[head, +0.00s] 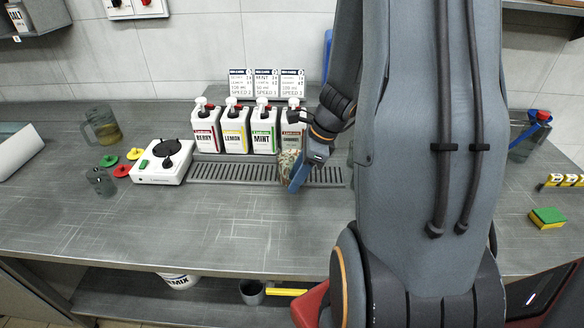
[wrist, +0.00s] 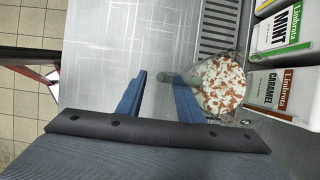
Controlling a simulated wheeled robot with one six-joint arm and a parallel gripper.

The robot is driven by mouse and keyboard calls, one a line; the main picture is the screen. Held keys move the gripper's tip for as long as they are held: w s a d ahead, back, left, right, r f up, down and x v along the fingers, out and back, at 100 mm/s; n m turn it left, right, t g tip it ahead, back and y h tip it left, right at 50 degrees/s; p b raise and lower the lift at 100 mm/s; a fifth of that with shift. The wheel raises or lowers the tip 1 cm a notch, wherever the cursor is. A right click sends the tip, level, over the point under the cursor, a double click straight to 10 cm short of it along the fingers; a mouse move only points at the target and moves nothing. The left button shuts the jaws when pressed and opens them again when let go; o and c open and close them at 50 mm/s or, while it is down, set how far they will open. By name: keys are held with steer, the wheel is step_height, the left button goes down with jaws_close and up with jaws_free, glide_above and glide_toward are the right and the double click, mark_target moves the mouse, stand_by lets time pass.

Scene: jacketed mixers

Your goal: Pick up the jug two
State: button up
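A clear jug with white and orange-brown bits (head: 286,160) stands at the drip grate, in front of the bottles. In the wrist view the same jug (wrist: 222,84) shows from above, its grey-green handle (wrist: 165,77) pointing left toward my fingers. My gripper (wrist: 160,77) is open, with a gap between its blue fingers; the handle's end lies at the right fingertip. Contact cannot be told. In the head view my gripper (head: 297,178) is beside the jug and partly hides it. No label shows which jug is number two.
Another jug with amber liquid (head: 103,126) stands at the left, near a small glass (head: 101,181) and a white mixer base (head: 163,162). Syrup bottles (head: 235,129) stand behind the grate (head: 235,174). The front counter is clear.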

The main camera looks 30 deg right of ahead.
steer(key=shift+x, duration=1.85)
jaws_close()
